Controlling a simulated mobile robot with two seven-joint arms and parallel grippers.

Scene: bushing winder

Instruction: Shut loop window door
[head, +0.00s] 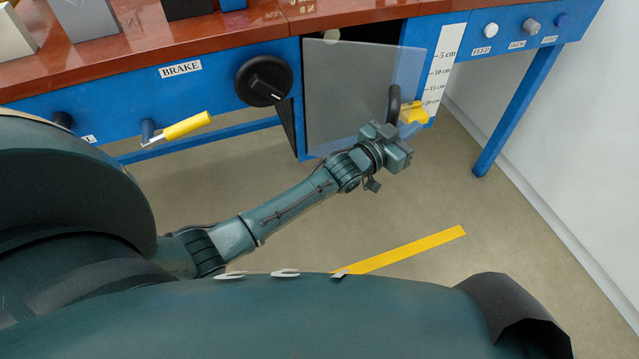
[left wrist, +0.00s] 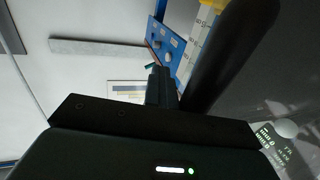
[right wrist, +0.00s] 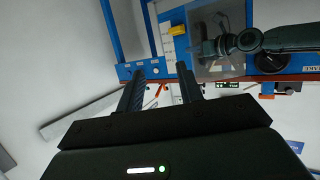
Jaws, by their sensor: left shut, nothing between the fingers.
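The loop window door is a see-through grey panel (head: 350,85) on the front of the blue machine. Its left edge meets the frame and its right edge stands out from it, so a dark gap (head: 375,28) shows above its top. Its black upright handle (head: 394,100) is near the right edge and looms large in the left wrist view (left wrist: 230,50). My left gripper (head: 410,130) is shut and empty beside the handle's lower end; contact is unclear. My right gripper (right wrist: 160,72) is open and empty, away from the door, and out of the head view.
A black knob (head: 264,80) and a yellow-handled lever (head: 185,126) are left of the door. A yellow block (head: 414,112) and a centimetre scale (head: 442,65) are right of it. Buttons (head: 491,30) sit further right. Floor below is clear, with a yellow stripe (head: 410,250).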

